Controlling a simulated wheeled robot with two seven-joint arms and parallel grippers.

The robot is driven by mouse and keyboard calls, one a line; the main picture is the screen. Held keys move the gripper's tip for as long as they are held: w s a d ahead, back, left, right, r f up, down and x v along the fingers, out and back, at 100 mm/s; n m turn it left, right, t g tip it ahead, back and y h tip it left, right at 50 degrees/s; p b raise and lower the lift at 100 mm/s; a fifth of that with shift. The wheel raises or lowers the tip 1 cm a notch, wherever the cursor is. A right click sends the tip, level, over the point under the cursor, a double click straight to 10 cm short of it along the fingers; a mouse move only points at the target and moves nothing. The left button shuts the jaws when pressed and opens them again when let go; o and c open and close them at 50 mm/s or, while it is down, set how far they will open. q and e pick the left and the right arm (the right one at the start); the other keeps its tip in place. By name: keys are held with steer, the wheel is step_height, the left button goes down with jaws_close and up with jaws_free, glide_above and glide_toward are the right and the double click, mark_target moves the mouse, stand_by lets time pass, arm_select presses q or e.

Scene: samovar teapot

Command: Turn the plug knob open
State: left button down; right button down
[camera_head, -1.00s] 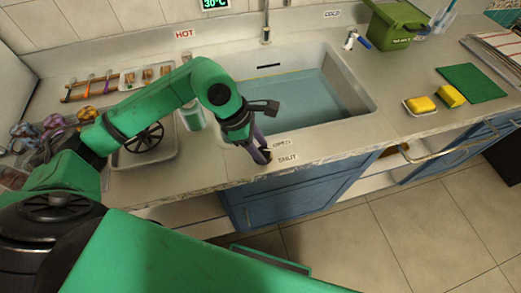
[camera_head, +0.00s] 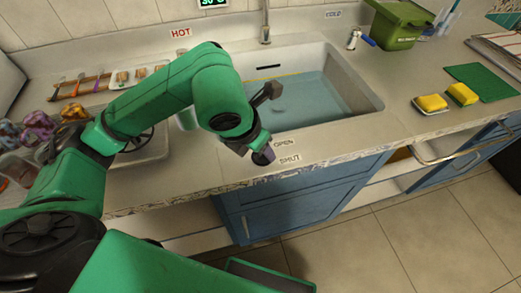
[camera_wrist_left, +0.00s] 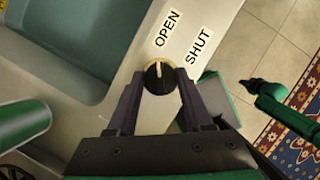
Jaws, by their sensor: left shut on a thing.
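The plug knob (camera_wrist_left: 159,78) is a round black knob with a pale pointer line, set in the counter in the left wrist view. The pointer points up in that view, roughly toward the OPEN label (camera_wrist_left: 167,28); the SHUT label (camera_wrist_left: 198,46) is to its right. My left gripper (camera_wrist_left: 160,76) has a dark purple finger on each side of the knob and is shut on it. In the head view my left gripper (camera_head: 262,153) is at the counter's front, beside the labels, and mostly hides the knob. A green arm with a dark end (camera_wrist_left: 252,86), apparently my right, shows small; its jaws are unclear.
The sink (camera_head: 345,88) with bluish water lies behind the knob. A tray (camera_head: 160,145) is left of the sink, partly behind my arm. Counter between is clear.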

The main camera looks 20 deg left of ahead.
arm_select(q)
steer(key=shift+d+n+y+b, duration=0.1)
steer(key=shift+n+y+b, duration=0.3)
steer(key=shift+n, duration=0.7)
steer(key=shift+c, duration=1.6)
jaws_free()
steer(key=p+v, duration=0.2)
steer(key=v, duration=1.2)
steer(key=shift+s+r, duration=0.25)
